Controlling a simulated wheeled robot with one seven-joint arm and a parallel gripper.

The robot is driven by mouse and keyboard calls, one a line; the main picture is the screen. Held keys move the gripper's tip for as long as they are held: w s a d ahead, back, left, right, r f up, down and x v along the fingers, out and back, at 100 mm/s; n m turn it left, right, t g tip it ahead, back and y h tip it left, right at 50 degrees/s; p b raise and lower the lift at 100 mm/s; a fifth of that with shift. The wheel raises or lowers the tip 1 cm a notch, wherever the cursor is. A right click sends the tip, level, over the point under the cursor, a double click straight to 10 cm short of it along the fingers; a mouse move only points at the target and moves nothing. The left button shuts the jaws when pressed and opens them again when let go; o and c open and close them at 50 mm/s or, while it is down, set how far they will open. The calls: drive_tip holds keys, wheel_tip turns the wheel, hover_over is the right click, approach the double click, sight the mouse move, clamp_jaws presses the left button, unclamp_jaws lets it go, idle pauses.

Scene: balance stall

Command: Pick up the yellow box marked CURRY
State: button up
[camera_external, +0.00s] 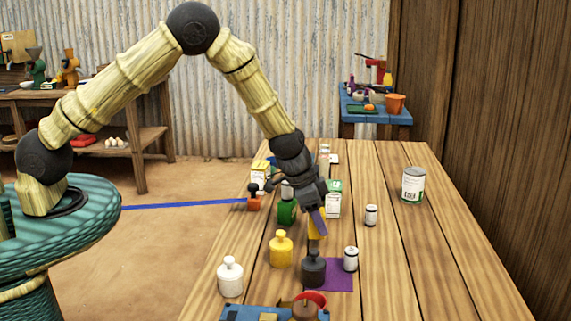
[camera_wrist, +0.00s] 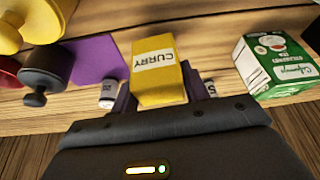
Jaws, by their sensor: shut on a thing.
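The yellow box marked CURRY (camera_wrist: 157,87) sits between the two purple fingers of my gripper (camera_wrist: 160,102) in the wrist view, its label facing the camera. My gripper is shut on it. In the external view my gripper (camera_external: 318,221) points down over the wooden table, and a small part of the yellow box (camera_external: 316,232) shows at the fingers. The rest of the box is hidden there. I cannot tell whether the box touches the table.
A purple mat (camera_external: 338,275), black weight (camera_external: 313,268), yellow weight (camera_external: 281,249), white weight (camera_external: 230,277) and small jar (camera_external: 351,259) stand nearer the camera. A green-and-white carton (camera_external: 334,199) is close behind. A large can (camera_external: 413,185) stands right; the table's right side is mostly clear.

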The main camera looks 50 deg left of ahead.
wheel_tip(320, 180, up, 8)
drive_tip(key=shift+f, duration=0.25)
